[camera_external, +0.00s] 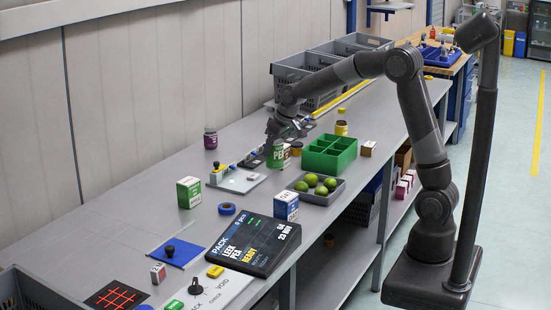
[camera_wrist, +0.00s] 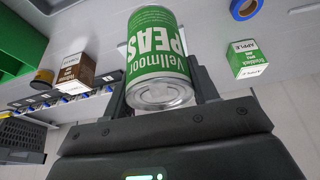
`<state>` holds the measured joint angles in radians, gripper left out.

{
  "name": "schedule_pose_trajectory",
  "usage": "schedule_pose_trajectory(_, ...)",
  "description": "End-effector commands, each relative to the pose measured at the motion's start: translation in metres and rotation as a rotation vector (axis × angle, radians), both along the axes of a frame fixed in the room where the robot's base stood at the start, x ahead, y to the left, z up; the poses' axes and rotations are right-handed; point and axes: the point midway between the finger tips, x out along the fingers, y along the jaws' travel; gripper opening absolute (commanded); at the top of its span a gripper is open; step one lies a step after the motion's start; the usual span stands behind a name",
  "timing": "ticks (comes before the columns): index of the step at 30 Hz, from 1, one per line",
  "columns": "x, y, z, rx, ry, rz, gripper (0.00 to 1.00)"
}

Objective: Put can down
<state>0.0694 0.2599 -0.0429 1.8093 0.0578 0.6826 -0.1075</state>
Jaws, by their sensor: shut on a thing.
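A green and white can labelled PEAS (camera_external: 276,154) is in my gripper (camera_external: 286,135) over the grey workbench (camera_external: 120,215) in the external view. In the wrist view the can (camera_wrist: 158,58) stands between the two dark fingers of my gripper (camera_wrist: 160,85), which are shut on it. Its silver end faces the wrist camera. From these views I cannot tell whether the can touches the bench.
A green divided box (camera_external: 330,153) and a grey tray of limes (camera_external: 322,195) are right of the can. A white board (camera_external: 238,181) lies to its left. A green box (camera_external: 189,192), blue tape roll (camera_external: 227,209) and display (camera_external: 254,243) stand nearer. Bench stays clear at left.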

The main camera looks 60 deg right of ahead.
Motion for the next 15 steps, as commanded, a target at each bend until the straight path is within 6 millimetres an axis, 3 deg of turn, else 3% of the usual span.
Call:
schedule_pose_trajectory(1,0.013,0.027,0.000,0.000,-0.001,0.036,0.21)
schedule_pose_trajectory(3,0.026,0.059,0.001,0.000,0.000,0.073,0.21)
schedule_pose_trajectory(9,0.051,0.138,0.001,0.000,-0.001,0.154,0.21)
schedule_pose_trajectory(15,0.059,0.180,0.000,0.002,-0.002,0.192,0.21)
